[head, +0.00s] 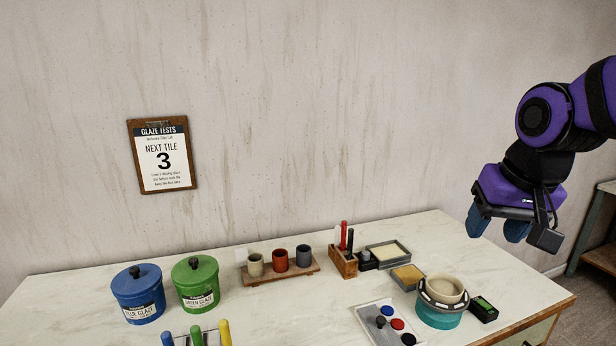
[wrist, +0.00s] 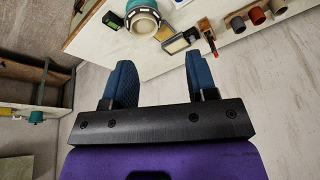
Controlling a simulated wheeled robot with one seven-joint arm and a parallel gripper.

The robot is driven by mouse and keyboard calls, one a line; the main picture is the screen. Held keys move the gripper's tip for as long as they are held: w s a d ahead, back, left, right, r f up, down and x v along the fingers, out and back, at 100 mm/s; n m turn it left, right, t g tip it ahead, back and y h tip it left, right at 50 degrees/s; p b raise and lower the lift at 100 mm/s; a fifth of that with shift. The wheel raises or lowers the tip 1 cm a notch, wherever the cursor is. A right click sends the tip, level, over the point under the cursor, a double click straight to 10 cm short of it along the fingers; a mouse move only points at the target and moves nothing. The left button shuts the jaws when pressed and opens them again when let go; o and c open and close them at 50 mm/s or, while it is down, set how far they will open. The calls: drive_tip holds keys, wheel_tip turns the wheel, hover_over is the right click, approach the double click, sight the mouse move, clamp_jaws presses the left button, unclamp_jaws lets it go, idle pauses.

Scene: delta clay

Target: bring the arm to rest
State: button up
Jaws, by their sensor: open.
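My gripper (head: 497,226) hangs at the right of the head view, above and beyond the right end of the table. Its blue fingers point down and nothing is between them. In the wrist view my gripper (wrist: 160,82) shows two blue fingers set wide apart, with only pale wall and table edge behind them. My purple and black arm comes in from the right edge of the head view, bent at the elbow. No contact between the gripper and any object shows.
The white table (head: 255,318) holds a blue jar (head: 137,297), a green jar (head: 196,285), a rack of cups (head: 280,272), a wooden tool block (head: 343,263), trays (head: 388,254), and a bowl (head: 443,290) on a turquoise wheel (head: 438,318). A shelf (head: 599,225) stands at right. A clipboard (head: 162,156) hangs on the wall.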

drive_tip(key=s+d+r+n+t, duration=0.1)
drive_tip(key=s+d+r, duration=0.1)
drive_tip(key=s, duration=0.9)
drive_tip(key=shift+d+r+n+t, duration=0.3)
drive_tip(key=shift+r+n, duration=0.1)
drive_tip(key=shift+r, duration=0.25)
idle(3.3)
